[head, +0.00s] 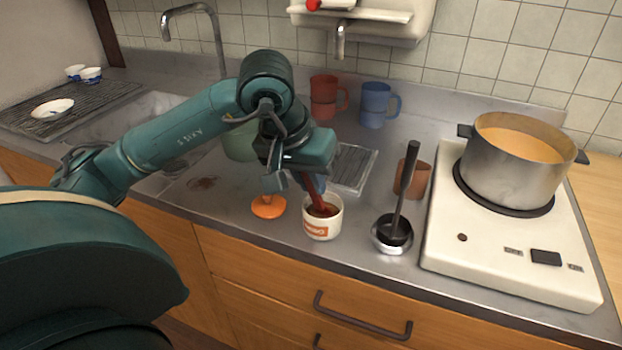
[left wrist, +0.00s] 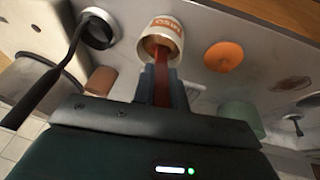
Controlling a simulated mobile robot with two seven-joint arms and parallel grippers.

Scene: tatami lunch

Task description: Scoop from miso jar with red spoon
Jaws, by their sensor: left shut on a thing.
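The miso jar (head: 322,220) is a small white pot with an orange label, upright on the counter near its front edge. My left gripper (head: 308,178) is above the jar, shut on the red spoon (head: 320,204), whose lower end is inside the jar. In the left wrist view the red spoon (left wrist: 160,80) runs from between the fingers into the mouth of the miso jar (left wrist: 163,36). The spoon's tip is hidden in the brown miso. My right gripper is not in view.
An orange lid (head: 268,207) lies left of the jar. A black-handled ladle (head: 400,205) stands in a metal holder to the right, with a brown cup (head: 415,180) behind. A stove (head: 500,250) bears a pot (head: 512,165).

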